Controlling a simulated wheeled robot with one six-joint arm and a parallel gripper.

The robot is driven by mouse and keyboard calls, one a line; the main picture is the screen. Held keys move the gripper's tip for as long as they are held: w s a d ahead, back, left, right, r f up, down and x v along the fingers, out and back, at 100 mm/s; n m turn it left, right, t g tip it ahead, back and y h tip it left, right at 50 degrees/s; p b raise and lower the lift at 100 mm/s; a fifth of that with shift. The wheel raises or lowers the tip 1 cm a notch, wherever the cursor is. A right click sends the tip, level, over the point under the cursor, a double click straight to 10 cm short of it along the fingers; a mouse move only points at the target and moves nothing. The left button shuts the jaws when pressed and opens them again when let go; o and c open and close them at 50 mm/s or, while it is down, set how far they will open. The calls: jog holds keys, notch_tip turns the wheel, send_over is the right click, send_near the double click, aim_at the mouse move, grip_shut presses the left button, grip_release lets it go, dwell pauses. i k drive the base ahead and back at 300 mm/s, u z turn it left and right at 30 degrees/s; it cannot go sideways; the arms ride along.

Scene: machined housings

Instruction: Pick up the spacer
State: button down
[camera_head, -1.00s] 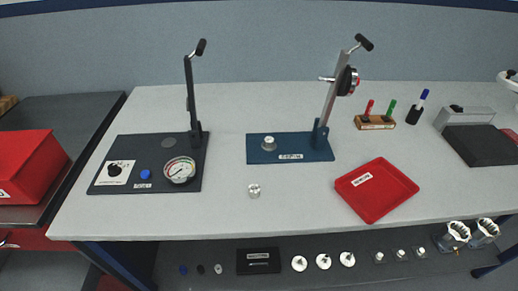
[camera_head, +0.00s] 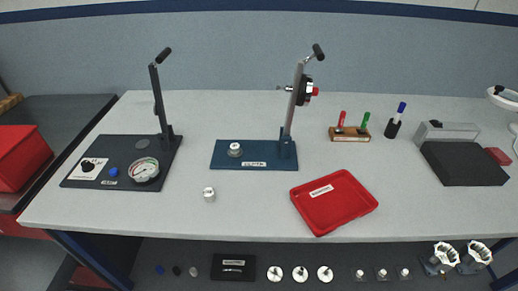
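A small silver metal cylinder (camera_head: 209,194), which may be the spacer, stands alone on the grey worktop, in front of the two lever presses. A similar silver part (camera_head: 235,149) sits on the base of the blue press (camera_head: 265,154). I cannot tell from the picture which small part is the spacer. My gripper is not in view.
A black press with a dial (camera_head: 144,169) stands left and a red tray (camera_head: 339,205) right of the lone cylinder. Pens (camera_head: 365,120) and a dark block (camera_head: 462,163) are farther right. Several small parts and housings (camera_head: 441,258) lie on the lower shelf.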

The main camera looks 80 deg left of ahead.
aim_at(235, 147)
jog(key=i, duration=0.9)
jog(key=u, duration=3.4)
jog(key=i, duration=0.5)
jog(key=u, duration=0.7)
jog(key=k, duration=1.1)
jog(key=u, duration=1.15)
jog(key=i, duration=0.95)
jog(key=z, duration=0.4)
